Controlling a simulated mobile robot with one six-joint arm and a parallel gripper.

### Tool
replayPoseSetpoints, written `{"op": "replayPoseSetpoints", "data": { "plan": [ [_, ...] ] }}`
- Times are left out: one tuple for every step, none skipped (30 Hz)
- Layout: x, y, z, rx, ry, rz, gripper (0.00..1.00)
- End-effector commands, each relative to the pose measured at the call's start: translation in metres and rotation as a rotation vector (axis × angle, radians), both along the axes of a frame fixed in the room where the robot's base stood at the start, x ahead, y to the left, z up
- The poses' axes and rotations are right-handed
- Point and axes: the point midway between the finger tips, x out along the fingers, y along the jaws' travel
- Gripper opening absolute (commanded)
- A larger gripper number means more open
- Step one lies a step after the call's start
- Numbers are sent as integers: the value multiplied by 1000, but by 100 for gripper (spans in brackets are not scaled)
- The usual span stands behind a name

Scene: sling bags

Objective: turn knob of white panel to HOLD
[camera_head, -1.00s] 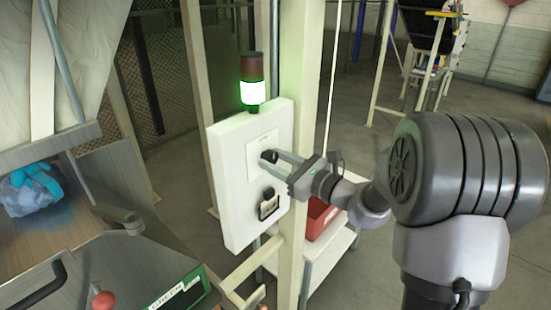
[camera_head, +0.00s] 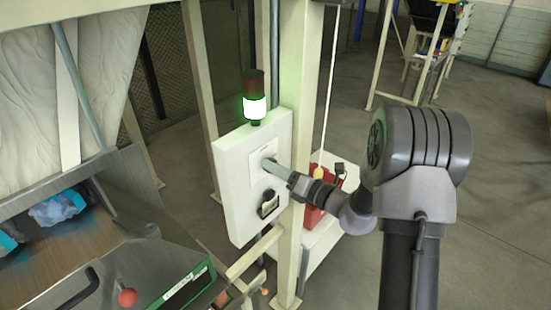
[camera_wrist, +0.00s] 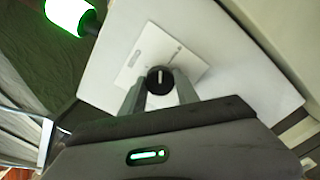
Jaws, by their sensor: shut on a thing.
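The white panel (camera_head: 233,181) is mounted on a cream post, with a stack lamp (camera_head: 255,105) lit green on top. Its black round knob (camera_wrist: 160,79) sits on a white label plate (camera_wrist: 143,57) and has a pale pointer line. In the wrist view my gripper (camera_wrist: 161,89) has one finger on each side of the knob and is shut on it. In the head view my gripper (camera_head: 271,164) reaches the panel from the right and hides most of the knob. The label print is too small to read.
A black fitting (camera_head: 268,203) sits lower on the panel. A red bin (camera_head: 318,212) stands behind the post. At the left is a conveyor with bluish bags (camera_head: 58,207), a red ball-ended lever (camera_head: 127,297) and a green sign (camera_head: 187,287). Open floor lies at the right.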

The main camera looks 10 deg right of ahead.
Motion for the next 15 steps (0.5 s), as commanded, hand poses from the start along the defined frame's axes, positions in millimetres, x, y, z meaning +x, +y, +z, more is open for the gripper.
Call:
{"op": "replayPoseSetpoints", "data": {
  "plan": [
    [0,0,5,33,26,0,0],
    [0,0,5,57,43,0,0],
    [0,0,5,86,64,0,0],
    [0,0,5,108,80,0,0],
    [0,0,4,130,96,0,0],
    [0,0,5,159,116,-1,0],
    [0,0,5,179,131,-1,0],
    [0,0,4,200,146,-1,0],
    [0,0,4,225,165,-1,0],
    [0,0,4,244,178,-1,0],
    [0,0,4,262,192,-1,0],
    [0,0,3,286,209,-1,0],
    [0,0,3,303,221,-1,0],
    [0,0,3,318,231,-2,0],
    [0,0,3,339,246,-2,0]
  ]
}}
